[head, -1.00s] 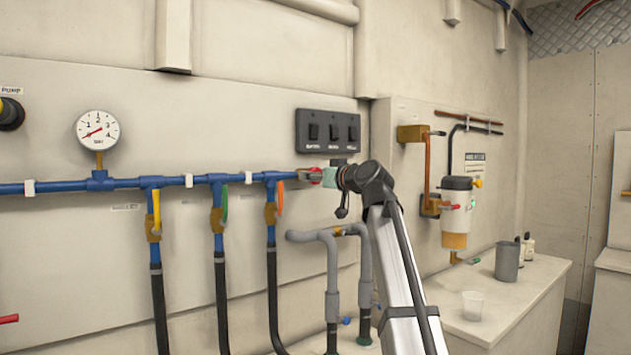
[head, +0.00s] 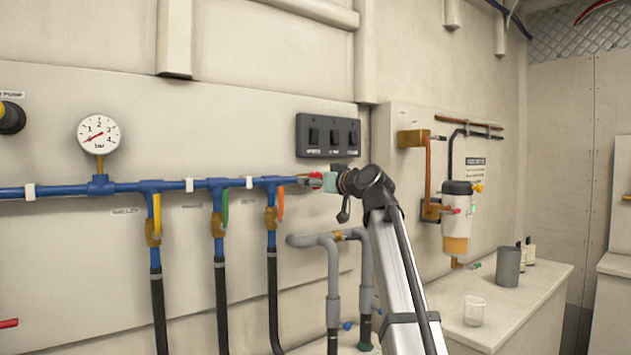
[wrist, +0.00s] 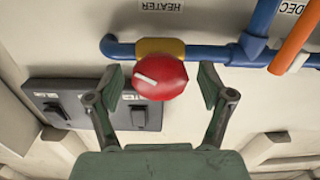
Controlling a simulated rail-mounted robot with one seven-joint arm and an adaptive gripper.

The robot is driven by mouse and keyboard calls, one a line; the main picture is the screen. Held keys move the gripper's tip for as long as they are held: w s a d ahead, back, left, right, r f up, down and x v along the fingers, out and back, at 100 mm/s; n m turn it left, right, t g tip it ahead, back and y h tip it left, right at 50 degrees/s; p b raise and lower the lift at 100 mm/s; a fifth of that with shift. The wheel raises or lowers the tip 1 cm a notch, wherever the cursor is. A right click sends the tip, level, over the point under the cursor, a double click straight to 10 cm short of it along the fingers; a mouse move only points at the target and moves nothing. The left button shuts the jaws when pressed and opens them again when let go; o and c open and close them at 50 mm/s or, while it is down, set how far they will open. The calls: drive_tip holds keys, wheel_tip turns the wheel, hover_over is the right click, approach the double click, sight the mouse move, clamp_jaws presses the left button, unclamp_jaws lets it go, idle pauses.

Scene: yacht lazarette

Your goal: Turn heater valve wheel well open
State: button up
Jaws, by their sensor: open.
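The heater valve wheel (wrist: 160,78) is a round red knob with a white mark, on a brass body at the end of the blue pipe. A HEATER label (wrist: 162,5) is on the wall beside it. In the wrist view my gripper (wrist: 163,88) is open, with one finger on each side of the wheel. Gaps show between both fingers and the wheel, so it is not gripped. In the head view the red wheel (head: 316,180) is partly hidden by my gripper (head: 328,181), at the right end of the blue pipe.
A black switch panel (head: 328,135) is on the wall just above my gripper. Orange (head: 281,200), green and yellow lever handles hang along the blue pipe (head: 110,187) to the left. Grey pipes (head: 325,240) run below. A counter (head: 520,300) with cups is at right.

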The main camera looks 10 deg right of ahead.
drive_tip(key=v, duration=1.2)
